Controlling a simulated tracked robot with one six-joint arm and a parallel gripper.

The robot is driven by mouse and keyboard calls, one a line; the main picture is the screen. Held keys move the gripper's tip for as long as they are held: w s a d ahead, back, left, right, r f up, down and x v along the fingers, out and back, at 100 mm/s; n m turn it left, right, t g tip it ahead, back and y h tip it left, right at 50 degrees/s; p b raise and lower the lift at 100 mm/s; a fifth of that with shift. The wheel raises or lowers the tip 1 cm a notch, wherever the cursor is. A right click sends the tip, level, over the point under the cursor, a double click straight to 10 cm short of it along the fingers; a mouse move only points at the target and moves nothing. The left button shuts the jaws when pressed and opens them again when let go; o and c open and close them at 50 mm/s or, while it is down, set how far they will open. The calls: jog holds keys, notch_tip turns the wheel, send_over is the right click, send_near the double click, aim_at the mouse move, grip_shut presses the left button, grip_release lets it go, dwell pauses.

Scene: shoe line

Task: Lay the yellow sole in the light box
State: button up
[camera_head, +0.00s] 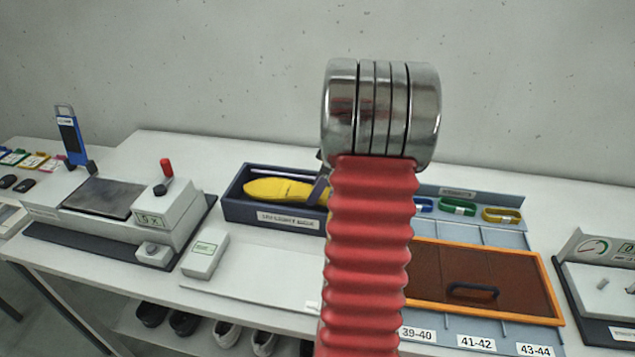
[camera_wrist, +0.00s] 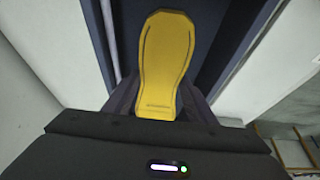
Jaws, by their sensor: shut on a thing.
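The yellow sole (camera_head: 280,190) shows within the outline of the dark navy light box (camera_head: 270,215) in the head view. My gripper (camera_head: 322,188) is mostly hidden behind my red arm; one dark finger shows at the sole's right end. In the wrist view the sole (camera_wrist: 166,55) points away from my gripper (camera_wrist: 160,102), whose two fingers are shut on its near end. The box's dark walls (camera_wrist: 222,45) run along both sides of the sole. I cannot tell whether the sole touches the box floor.
A press-like machine (camera_head: 130,205) with a red-knobbed lever stands left of the box. A small white device (camera_head: 206,254) lies in front of it. To the right are a blue rack with coloured bands (camera_head: 458,207) and an orange-framed brown lid (camera_head: 475,275). A gauge unit (camera_head: 600,275) stands far right.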

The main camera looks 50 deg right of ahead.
jog(key=shift+f, duration=1.2)
jog(key=o, duration=1.3)
jog(key=v, duration=1.3)
jog(key=shift+r, duration=0.35)
jog(key=shift+s, duration=0.15)
